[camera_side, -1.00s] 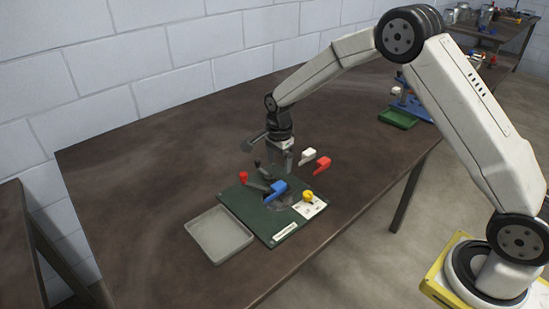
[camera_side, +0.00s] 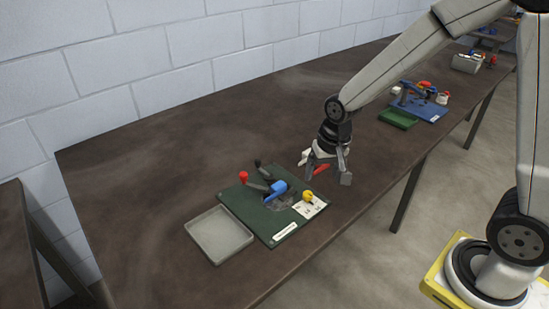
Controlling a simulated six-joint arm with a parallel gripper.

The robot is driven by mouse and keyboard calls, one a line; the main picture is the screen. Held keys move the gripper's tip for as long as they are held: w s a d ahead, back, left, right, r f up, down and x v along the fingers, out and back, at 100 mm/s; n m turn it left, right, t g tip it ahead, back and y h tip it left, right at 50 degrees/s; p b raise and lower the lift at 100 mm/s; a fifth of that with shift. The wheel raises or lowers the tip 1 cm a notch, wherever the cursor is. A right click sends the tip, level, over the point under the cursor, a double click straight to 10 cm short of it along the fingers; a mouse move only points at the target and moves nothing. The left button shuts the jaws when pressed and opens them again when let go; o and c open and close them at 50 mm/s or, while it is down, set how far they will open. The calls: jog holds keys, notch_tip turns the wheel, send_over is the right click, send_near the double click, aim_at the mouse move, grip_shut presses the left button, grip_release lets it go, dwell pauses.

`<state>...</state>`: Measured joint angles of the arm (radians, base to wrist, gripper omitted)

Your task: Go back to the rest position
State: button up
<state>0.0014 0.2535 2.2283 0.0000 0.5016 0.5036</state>
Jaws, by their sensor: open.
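My gripper (camera_side: 327,174) is open, with its fingers apart and pointing down, near the right edge of the brown table. It is right of and behind the green board (camera_side: 250,207) and clear of it. The board carries a red-knobbed lever (camera_side: 243,176), a black-knobbed lever (camera_side: 258,163), a blue handle (camera_side: 278,187) and a yellow knob (camera_side: 308,197) by a white plate. A red piece (camera_side: 320,170) and a white piece (camera_side: 304,157) show at my gripper, partly hidden by it. I cannot tell whether the fingers touch them.
A grey tray (camera_side: 219,234) lies left of the green board. The table's left and middle back are bare.

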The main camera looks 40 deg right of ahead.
jog(key=s+n, duration=0.5)
jog(key=s, duration=0.3)
jog(key=shift+s+n+t, duration=0.35)
jog(key=shift+n+t, duration=0.05)
